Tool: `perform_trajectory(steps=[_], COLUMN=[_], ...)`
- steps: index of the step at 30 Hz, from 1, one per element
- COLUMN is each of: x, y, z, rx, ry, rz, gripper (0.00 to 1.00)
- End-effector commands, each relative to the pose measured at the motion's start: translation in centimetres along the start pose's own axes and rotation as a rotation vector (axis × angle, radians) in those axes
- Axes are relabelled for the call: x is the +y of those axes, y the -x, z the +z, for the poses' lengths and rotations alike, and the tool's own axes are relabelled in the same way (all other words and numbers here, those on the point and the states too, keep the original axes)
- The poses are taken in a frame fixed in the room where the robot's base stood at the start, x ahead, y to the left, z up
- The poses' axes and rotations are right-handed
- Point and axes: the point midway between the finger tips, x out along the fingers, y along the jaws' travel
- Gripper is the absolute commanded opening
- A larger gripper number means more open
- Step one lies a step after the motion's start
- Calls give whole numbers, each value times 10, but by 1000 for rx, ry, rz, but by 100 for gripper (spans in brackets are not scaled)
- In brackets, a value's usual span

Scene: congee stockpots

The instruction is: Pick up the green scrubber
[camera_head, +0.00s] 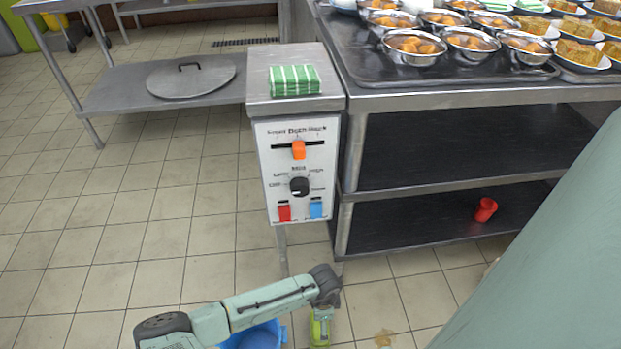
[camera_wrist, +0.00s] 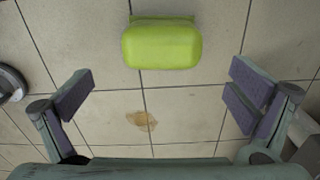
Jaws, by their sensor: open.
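The green scrubber (camera_wrist: 162,43) shows in the wrist view as a lime-green block with rounded corners, at the top centre over the floor tiles. A lime-green thing (camera_head: 320,331) at the bottom of the head view, just below my wrist, appears to be the same scrubber. My gripper (camera_wrist: 162,88) is open, with its purple-padded fingers wide apart and nothing between them. The scrubber lies ahead of the fingertips, roughly centred between them and not touching. In the head view my arm's end hides the fingers and part of the scrubber.
A control box (camera_head: 297,175) with a green-striped folded cloth (camera_head: 294,80) on top stands beyond my arm. A blue bucket (camera_head: 257,336) is partly behind my arm. A steel table (camera_head: 460,98) with bowls is at right; a red cup (camera_head: 485,209) lies on its lower shelf. A brown stain (camera_wrist: 141,120) marks the floor.

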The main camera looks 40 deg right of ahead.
Motion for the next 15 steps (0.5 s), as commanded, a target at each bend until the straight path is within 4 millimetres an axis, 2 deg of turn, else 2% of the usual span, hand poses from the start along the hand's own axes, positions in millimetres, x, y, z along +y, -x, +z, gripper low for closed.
perform_trajectory(steps=[6, 15], x=[2, -1], y=[-38, -64], z=[0, 2], rx=[-3, -3], ry=[-2, -2], rz=[4, 2], gripper=[100, 100])
